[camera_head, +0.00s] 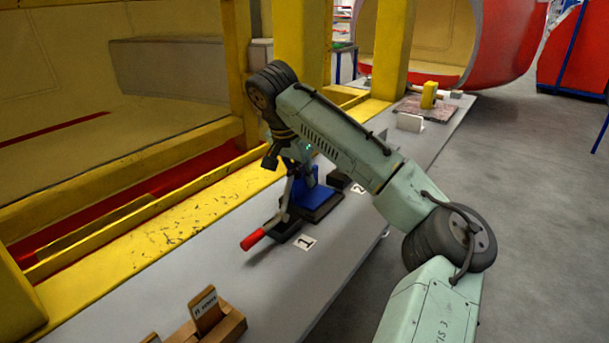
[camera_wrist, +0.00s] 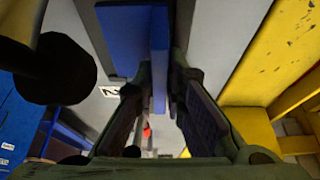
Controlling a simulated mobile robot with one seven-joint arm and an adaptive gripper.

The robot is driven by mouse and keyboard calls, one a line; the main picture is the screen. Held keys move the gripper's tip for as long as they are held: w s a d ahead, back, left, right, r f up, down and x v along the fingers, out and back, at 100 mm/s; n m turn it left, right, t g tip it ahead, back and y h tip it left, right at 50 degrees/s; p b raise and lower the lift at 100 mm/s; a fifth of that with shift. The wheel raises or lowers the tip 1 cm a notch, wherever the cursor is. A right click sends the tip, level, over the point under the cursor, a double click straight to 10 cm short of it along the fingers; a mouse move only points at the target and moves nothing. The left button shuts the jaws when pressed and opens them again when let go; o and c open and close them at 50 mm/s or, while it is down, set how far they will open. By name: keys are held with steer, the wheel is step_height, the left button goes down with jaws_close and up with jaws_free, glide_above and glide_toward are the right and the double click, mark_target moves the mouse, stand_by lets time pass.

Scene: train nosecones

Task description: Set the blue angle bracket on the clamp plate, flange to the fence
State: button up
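The blue angle bracket (camera_head: 308,196) is at the dark clamp plate (camera_head: 327,211) on the grey bench. In the wrist view, the bracket's wide blue leg (camera_wrist: 130,38) lies across the top and its thin upright flange (camera_wrist: 159,75) stands between my fingers. My gripper (camera_wrist: 161,78) has a finger close against each side of the flange and appears shut on it. In the head view my wrist hides the bracket's upper part. I cannot tell whether the bracket touches the plate or the fence. A toggle clamp with a red handle (camera_head: 252,240) lies at the plate's front left.
Label 1 (camera_head: 305,243) is by the clamp, and label 2 (camera_head: 358,188) is by another dark block. A wooden holder (camera_head: 212,322) stands at the bench's near end. A yellow beam (camera_head: 190,215) runs along the left side. The bench in front of the clamp is clear.

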steer(key=o, duration=0.4)
steer(key=b+v, duration=0.1)
steer(key=v, duration=1.1)
steer(key=shift+r, duration=0.15)
